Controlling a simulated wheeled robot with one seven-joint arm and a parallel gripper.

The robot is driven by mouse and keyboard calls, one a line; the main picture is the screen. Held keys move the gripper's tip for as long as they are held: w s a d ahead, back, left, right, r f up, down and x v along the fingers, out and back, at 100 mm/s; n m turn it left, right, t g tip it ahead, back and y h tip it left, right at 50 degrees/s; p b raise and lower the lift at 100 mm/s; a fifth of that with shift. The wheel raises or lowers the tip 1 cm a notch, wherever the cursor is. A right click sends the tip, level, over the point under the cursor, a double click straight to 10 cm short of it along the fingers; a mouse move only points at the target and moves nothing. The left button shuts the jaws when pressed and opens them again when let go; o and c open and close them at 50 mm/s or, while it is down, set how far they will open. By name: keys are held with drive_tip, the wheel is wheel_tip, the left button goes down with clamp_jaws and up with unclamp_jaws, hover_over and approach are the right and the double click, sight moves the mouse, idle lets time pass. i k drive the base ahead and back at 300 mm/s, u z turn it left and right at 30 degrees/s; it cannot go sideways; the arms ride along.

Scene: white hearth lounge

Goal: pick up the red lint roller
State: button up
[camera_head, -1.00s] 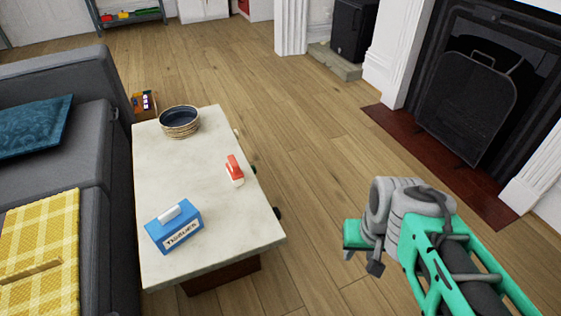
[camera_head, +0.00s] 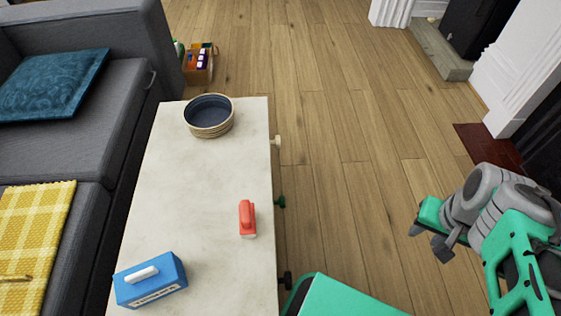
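The red lint roller (camera_head: 247,217) lies on the pale-topped coffee table (camera_head: 190,200), near the table's right edge. It has a red top and a whitish lower end. My gripper (camera_head: 428,232) is at the right of the head view, over the wooden floor. It is well to the right of the lint roller and not touching it. Its fingers are small and turned so that I cannot tell their opening.
A blue tissue box (camera_head: 150,284) and a dark-lined round bowl (camera_head: 209,116) stand on the table. Knobs stick out along its right side. A grey sofa (camera_head: 80,140) borders the left. A box of items (camera_head: 201,65) sits behind. Floor is clear right of the table.

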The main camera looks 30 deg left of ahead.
sight(247, 221)
drive_tip(key=i, duration=1.1)
drive_tip(key=u, duration=5.05)
